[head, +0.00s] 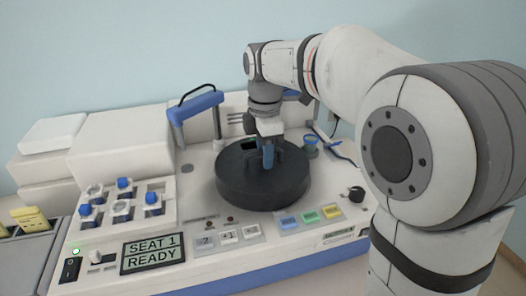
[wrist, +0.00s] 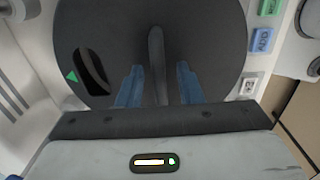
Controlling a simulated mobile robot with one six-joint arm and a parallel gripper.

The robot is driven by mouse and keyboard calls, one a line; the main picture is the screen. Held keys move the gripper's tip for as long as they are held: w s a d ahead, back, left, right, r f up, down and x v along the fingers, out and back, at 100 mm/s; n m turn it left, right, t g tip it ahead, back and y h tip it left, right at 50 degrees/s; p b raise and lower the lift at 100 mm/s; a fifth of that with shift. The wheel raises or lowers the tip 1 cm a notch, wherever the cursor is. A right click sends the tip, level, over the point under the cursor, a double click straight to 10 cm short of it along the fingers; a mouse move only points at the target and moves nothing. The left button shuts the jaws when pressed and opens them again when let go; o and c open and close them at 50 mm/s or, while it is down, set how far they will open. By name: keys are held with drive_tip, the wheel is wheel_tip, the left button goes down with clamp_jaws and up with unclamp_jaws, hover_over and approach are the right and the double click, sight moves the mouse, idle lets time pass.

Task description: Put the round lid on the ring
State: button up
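The round lid (head: 262,190) is a thick dark disc seated level on the white machine. It also fills the upper wrist view (wrist: 215,40), with an upright handle (wrist: 156,50) across its middle, an oval opening and a green triangle mark at its left. My gripper (head: 268,158) is right above the lid, pointing down. Its blue fingers stand on both sides of the handle (wrist: 157,78), with a gap showing on each side, so it is open around the handle. I see no separate ring; anything under the lid is hidden.
A display (head: 153,252) reads "SEAT 1 READY". A rack with blue-capped jars (head: 123,205) is at left. Coloured buttons (head: 310,216) and a black knob (head: 355,194) are in front.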

drive_tip(key=shift+r, duration=0.15)
wheel_tip(320, 180, up, 12)
idle(0.4)
